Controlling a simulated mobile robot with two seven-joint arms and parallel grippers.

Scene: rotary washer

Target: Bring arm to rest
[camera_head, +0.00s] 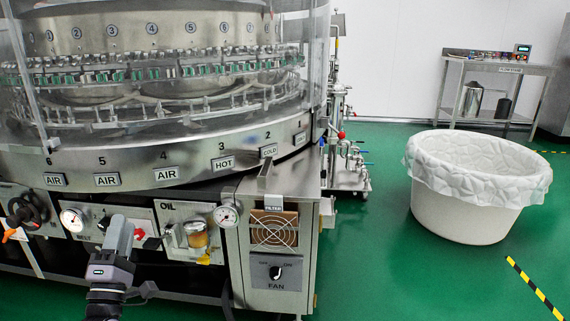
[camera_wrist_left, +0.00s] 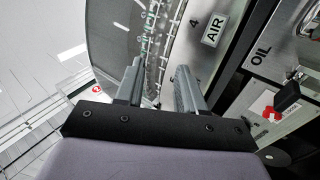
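My left arm comes up from the bottom left in the head view. Its gripper (camera_head: 120,232) is in front of the washer's lower panel, left of the OIL section. In the left wrist view the two grey fingers (camera_wrist_left: 160,86) stand apart with nothing between them, so the gripper is open and empty. The head view does not show clearly how far it is from the panel. My right gripper is in neither view.
The rotary washer (camera_head: 165,150) fills the left, with gauges, a FAN box (camera_head: 277,273) and a red-marked black knob (camera_wrist_left: 287,98). A white lined tub (camera_head: 468,195) stands right on the green floor. A steel table (camera_head: 490,68) is behind. Floor between washer and tub is clear.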

